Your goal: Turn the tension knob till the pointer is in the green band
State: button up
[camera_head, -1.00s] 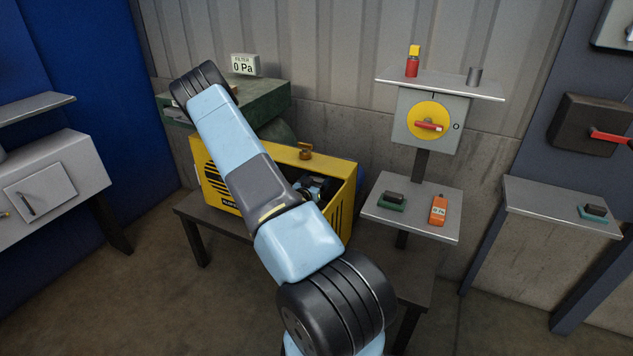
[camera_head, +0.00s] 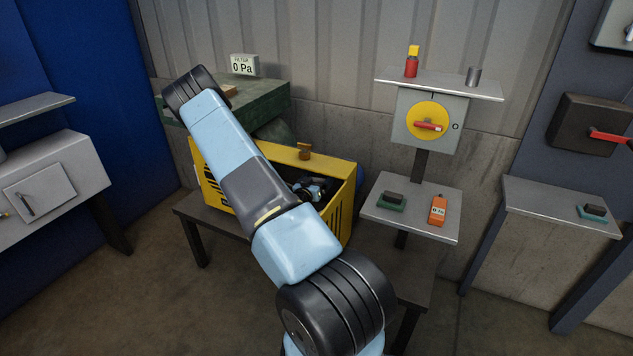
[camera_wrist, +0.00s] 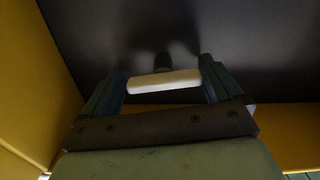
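In the wrist view, my gripper (camera_wrist: 163,82) has its two fingers wide apart. A pale bar on a dark stem (camera_wrist: 165,83) lies between them, its ends close to both fingers; I cannot tell if they touch it. It looks like a knob or handle on a dark surface. A yellow open-topped box (camera_head: 345,208) stands on a bench in the head view, with dark and light-blue parts (camera_head: 313,188) inside. The pointer and green band cannot be made out.
Yellow walls (camera_wrist: 28,85) close in around my gripper in the wrist view. A brown knob-like piece (camera_head: 304,152) sits on the box's back rim. A switch post (camera_head: 430,122) and small shelf (camera_head: 412,225) stand to the right.

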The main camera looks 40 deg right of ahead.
jog(key=shift+o, duration=0.5)
jog(key=shift+a, duration=0.1)
jog(key=shift+a, duration=0.3)
jog(key=v, duration=1.3)
jog(key=shift+s+f, duration=0.1)
jog(key=shift+f, duration=0.05)
